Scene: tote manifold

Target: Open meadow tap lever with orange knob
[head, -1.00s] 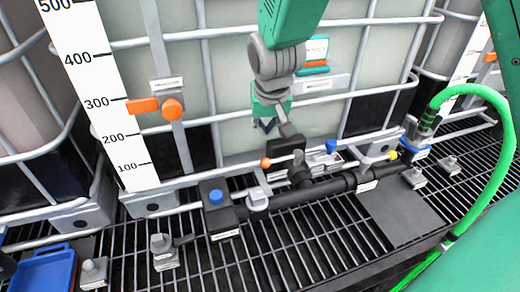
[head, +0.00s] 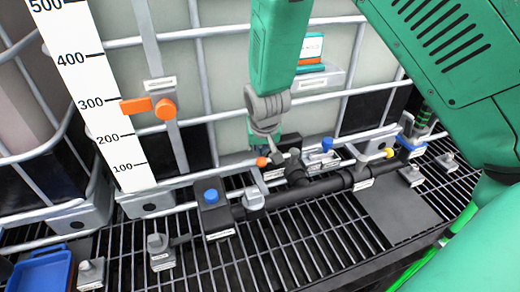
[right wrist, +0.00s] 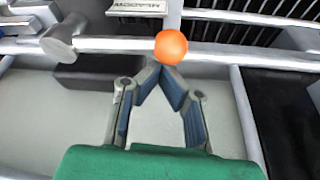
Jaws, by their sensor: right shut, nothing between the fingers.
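The orange knob (head: 262,161) is a small ball on the end of a thin silver lever rod. It sits low in front of the pale tank, above the black pipe. A white label (right wrist: 138,7), upside down there, seems to read "MEADOW". My right gripper (right wrist: 165,70) is shut and empty, fingertips together at the knob's lower edge. I cannot tell whether they touch it. In the head view my arm hides part of the lever. My left gripper is out of view.
A blue knob (head: 327,144) and a yellow knob (head: 389,153) stand right along the black pipe (head: 325,188). Dark grating (head: 270,250) lies in front.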

